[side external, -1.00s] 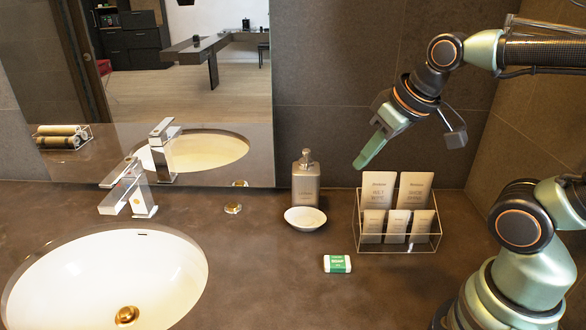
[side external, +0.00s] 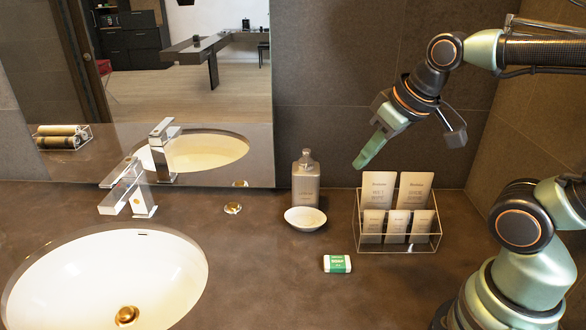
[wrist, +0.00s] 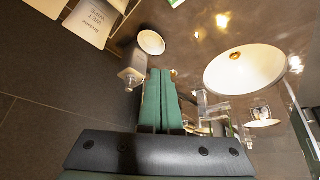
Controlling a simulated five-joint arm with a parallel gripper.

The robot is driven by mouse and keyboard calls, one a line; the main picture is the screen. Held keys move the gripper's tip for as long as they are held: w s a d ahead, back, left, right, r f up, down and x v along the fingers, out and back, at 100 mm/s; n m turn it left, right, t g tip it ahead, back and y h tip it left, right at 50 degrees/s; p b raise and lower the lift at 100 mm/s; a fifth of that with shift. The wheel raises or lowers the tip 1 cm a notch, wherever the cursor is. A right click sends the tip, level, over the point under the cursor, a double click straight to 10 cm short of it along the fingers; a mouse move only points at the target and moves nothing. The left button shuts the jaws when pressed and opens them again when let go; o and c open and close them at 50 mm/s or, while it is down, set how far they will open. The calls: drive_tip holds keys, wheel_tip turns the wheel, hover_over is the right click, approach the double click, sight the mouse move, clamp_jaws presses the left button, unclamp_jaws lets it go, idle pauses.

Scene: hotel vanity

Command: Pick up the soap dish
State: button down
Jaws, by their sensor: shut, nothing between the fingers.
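A grey soap dispenser (side external: 306,180) stands just behind the dish. A wrapped soap bar (side external: 337,264) lies in front. The sink (side external: 75,285) and chrome faucet (side external: 130,190) are at left.

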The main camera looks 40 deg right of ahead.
drive_tip(key=c, duration=1.5)
unclamp_jaws()
drive_tip(key=shift+c, duration=0.2)
drive_tip(key=shift+o, duration=0.7)
drive_tip(key=n, duration=2)
hover_over(322, 223)
drive_tip(key=s, duration=0.4)
wheel_tip(322, 223, down, 18)
drive_tip(key=shift+h, duration=0.3)
drive_tip(key=shift+x, duration=3.65)
drive_tip(key=shift+w+a, duration=0.1)
drive_tip(key=shift+a, duration=0.15)
